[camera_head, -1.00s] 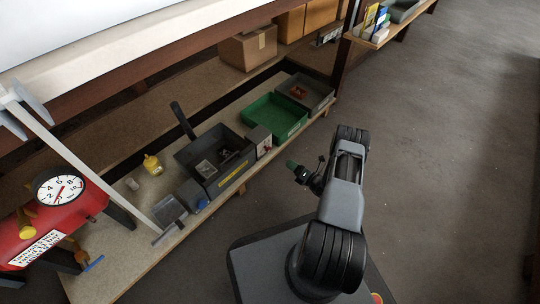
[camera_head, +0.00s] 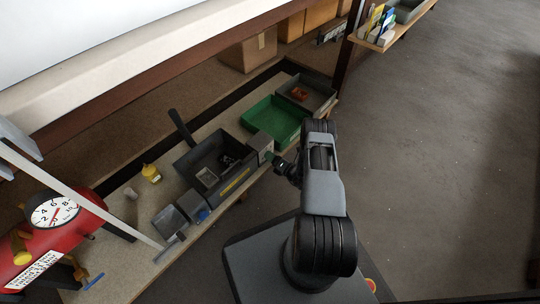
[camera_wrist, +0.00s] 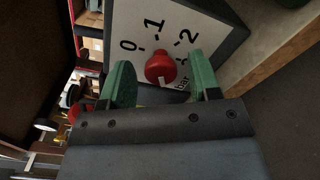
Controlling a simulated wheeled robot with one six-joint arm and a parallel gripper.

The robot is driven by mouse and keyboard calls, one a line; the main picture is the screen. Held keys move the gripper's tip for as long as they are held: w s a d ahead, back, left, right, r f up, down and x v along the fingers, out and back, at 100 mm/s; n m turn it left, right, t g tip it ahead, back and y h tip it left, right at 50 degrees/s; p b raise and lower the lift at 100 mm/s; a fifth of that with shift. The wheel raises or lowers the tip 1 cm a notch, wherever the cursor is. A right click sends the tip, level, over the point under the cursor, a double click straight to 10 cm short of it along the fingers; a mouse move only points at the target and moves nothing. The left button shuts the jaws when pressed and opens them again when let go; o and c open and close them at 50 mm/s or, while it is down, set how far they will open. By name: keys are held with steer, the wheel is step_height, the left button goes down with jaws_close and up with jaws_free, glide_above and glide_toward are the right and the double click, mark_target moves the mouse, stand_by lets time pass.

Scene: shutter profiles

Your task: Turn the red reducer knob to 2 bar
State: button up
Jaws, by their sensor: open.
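The red reducer knob (camera_wrist: 160,67) sits on a white dial plate (camera_wrist: 128,22) marked 0, 1, 2 and "bar" in the wrist view. A pale mark shows on the knob's lower edge, but which number it points to I cannot tell. My gripper (camera_wrist: 161,80) is open, with one green finger on each side of the knob in the picture; whether they touch it I cannot tell. In the head view the grey reducer box (camera_head: 258,141) stands on the shelf, with my gripper (camera_head: 272,157) close at its front face, hiding the knob.
A green tray (camera_head: 291,137) is beyond the reducer box. A dark bin (camera_head: 186,165) with a yellow label is on its left. A red tank with a round gauge (camera_head: 54,211) stands at far left. The floor on the right (camera_head: 440,170) is clear.

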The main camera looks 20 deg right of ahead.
steer(key=shift+d, duration=0.15)
steer(key=shift+c, duration=0.4)
steer(key=shift+c, duration=0.8)
steer(key=c, duration=0.7)
steer(key=n+b, duration=0.1)
steer(key=n, duration=2.2)
steer(key=shift+w+b, duration=0.1)
steer(key=shift+b, duration=0.2)
steer(key=shift+n, duration=0.5)
